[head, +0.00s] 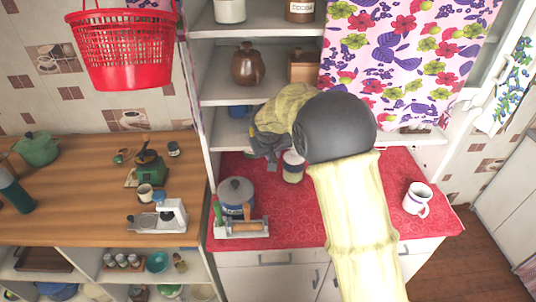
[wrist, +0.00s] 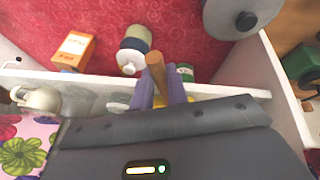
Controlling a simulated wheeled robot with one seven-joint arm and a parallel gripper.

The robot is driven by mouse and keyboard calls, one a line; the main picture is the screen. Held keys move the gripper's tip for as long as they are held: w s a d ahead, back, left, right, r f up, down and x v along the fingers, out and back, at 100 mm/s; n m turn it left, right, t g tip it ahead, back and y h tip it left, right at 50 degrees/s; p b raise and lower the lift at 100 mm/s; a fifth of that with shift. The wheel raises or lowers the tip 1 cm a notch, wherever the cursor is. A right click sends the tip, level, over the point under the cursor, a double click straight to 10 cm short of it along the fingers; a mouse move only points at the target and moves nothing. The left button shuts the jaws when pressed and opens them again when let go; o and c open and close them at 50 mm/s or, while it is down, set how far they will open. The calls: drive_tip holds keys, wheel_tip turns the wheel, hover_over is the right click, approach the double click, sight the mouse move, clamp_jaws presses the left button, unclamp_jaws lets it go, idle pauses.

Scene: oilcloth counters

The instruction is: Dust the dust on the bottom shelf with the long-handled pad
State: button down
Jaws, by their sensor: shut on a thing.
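My gripper (wrist: 161,95) shows in the wrist view, its purple-grey fingers shut on a brown wooden handle (wrist: 155,67), which I take to be the long-handled pad's. The pad end is hidden. In the head view my gripper (head: 268,145) is at the front of the shelf unit, partly covered by my arm, at about the bottom shelf (head: 222,137). That shelf's white front edge (wrist: 75,84) crosses the wrist view, with the gripper over it. I cannot make out any dust.
A blue mug (head: 238,111) stands on the bottom shelf. Below, the red counter holds a lidded pot (head: 236,192), a jar (head: 293,167) and a white mug (head: 417,199). A floral curtain (head: 400,60) hangs over the right half. An orange box (wrist: 73,50) shows in the wrist view.

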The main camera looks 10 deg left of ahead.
drive_tip(key=shift+w+d, duration=0.1)
drive_tip(key=shift+d, duration=0.2)
drive_tip(key=shift+a+r, duration=0.1)
drive_tip(key=shift+a, duration=0.05)
drive_tip(key=shift+r+p, duration=0.35)
drive_tip(key=shift+r, duration=0.4)
